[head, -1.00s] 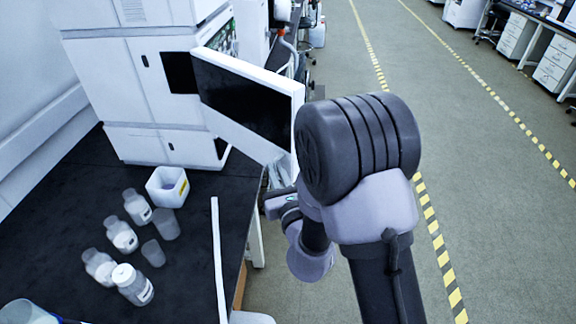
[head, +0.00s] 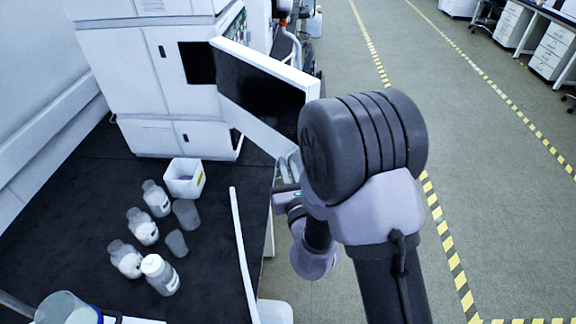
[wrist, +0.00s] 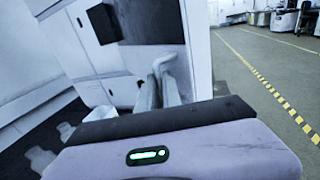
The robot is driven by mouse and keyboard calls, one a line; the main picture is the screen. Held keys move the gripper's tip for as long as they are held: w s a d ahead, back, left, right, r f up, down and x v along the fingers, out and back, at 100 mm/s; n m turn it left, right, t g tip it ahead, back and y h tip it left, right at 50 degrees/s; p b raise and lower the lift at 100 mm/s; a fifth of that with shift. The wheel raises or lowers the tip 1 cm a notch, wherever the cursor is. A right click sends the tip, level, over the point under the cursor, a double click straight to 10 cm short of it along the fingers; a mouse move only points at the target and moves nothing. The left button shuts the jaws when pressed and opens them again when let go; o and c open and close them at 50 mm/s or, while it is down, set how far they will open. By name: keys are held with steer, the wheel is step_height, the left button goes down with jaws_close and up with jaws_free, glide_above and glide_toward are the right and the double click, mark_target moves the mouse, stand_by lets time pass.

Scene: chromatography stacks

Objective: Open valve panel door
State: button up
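The valve panel door (head: 262,125) is a white panel with a dark window. It stands swung out from the white instrument stack, and its free edge points toward the aisle. In the wrist view, the door (wrist: 199,65) fills the middle, with a pale bent handle (wrist: 163,61) near its free edge. My gripper (head: 284,162) is at the door's lower free corner, partly hidden by my arm. In the wrist view, the fingers of my gripper (wrist: 160,88) are close together and appear shut around the handle; the exact contact is small and hard to see.
The white instrument stack (head: 125,75) stands on the black bench (head: 70,220). Several bottles (head: 160,274) and a white box (head: 184,178) are on the bench, left of my arm. The grey aisle floor (head: 480,190) with yellow-black tape is clear to the right.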

steer(key=o, duration=0.4)
steer(key=shift+w+a+f, duration=0.1)
steer(key=shift+w+a, duration=0.05)
steer(key=shift+a, duration=0.05)
steer(key=shift+d, duration=0.1)
steer(key=p+v, duration=0.6)
steer(key=v, duration=0.1)
steer(key=shift+s, duration=0.35)
